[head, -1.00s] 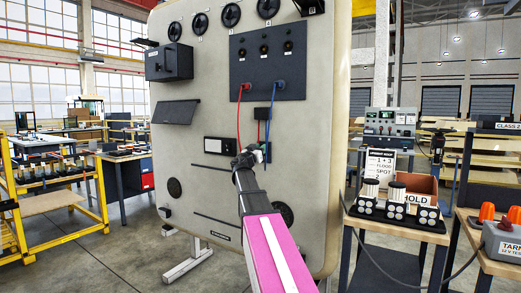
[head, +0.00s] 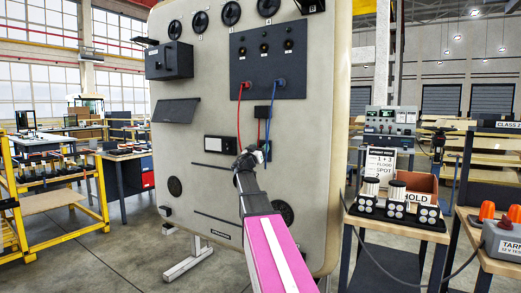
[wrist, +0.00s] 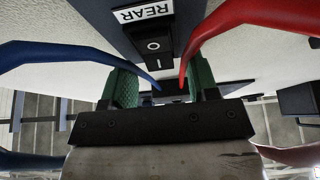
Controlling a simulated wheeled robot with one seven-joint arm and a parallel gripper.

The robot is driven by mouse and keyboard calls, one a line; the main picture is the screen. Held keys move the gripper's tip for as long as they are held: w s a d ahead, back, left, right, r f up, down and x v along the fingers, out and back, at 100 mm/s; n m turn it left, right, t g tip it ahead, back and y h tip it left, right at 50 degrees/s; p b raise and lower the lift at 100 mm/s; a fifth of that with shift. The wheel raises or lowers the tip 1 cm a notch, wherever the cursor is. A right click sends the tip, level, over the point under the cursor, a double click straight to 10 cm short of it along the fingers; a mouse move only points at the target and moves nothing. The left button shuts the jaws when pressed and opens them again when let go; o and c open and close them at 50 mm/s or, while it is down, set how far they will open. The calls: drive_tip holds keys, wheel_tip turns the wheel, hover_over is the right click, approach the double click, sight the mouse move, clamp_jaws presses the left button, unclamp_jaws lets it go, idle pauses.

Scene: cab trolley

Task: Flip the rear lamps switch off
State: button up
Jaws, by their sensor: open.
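The rear lamps switch (wrist: 152,45) is a black rocker marked O and I on a dark housing, with an upside-down REAR label (wrist: 143,13) beside it in the wrist view. In the head view the small dark switch box (head: 262,112) sits on the beige panel below the plugs.
A red cable (wrist: 225,25) and a blue cable (wrist: 75,53) hang on either side of the switch, close to my fingers. They plug into the dark socket plate (head: 268,60) above. A lamp table (head: 400,225) stands at right and a yellow rack (head: 50,180) at left.

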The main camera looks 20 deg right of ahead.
drive_tip(key=v, duration=1)
drive_tip(key=shift+s+a, duration=0.2)
drive_tip(key=shift+a, duration=0.1)
drive_tip(key=shift+f, duration=0.1)
drive_tip(key=s+f+n+g+y, duration=0.1)
drive_tip(key=s+f+g+y, duration=0.2)
drive_tip(key=f, duration=0.7)
drive_tip(key=s+f+n+g+y, duration=0.15)
drive_tip(key=s+f, duration=0.25)
drive_tip(key=f, duration=0.7)
drive_tip(key=s+f+n+g+y, duration=0.1)
drive_tip(key=s+f+g+y, duration=0.25)
drive_tip(key=f, duration=0.65)
drive_tip(key=s+a+f+n+g+y, duration=0.3)
drive_tip(key=s+a+f+y, duration=0.2)
drive_tip(key=f, duration=0.5)
drive_tip(key=s+a+f+n+g+y, duration=0.3)
drive_tip(key=s+a+f+n+y, duration=0.1)
drive_tip(key=s+a+f, duration=0.6)
drive_tip(key=shift+s+f+y, duration=0.2)
drive_tip(key=shift+s+y, duration=0.4)
drive_tip(key=shift+s, duration=0.4)
